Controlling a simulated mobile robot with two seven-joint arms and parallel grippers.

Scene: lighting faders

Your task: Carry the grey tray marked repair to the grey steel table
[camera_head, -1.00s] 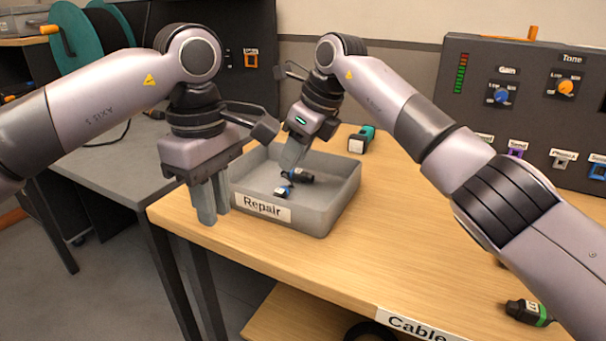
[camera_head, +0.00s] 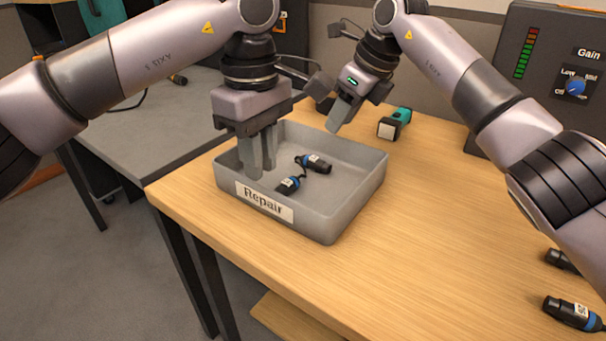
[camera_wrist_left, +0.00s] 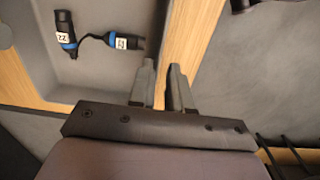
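The grey tray marked Repair (camera_head: 350,205) sits on the wooden table, near its left end. Two black cable connectors with blue bands (camera_head: 314,163) (camera_head: 288,185) lie inside it, joined by a short cable. My left gripper (camera_head: 262,168) points down over the tray's left part, fingers slightly apart with nothing seen held. In the left wrist view its fingers (camera_wrist_left: 164,82) appear near the tray's side wall, above the wooden edge. My right gripper (camera_head: 338,122) is at the tray's far side, near the back wall; its finger gap is hidden. The grey steel table (camera_head: 130,115) stands to the left.
A teal-and-black device (camera_head: 394,123) stands behind the tray on the wooden table (camera_head: 430,230). More connectors (camera_head: 572,312) lie at the right front. The wooden surface right of the tray is clear.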

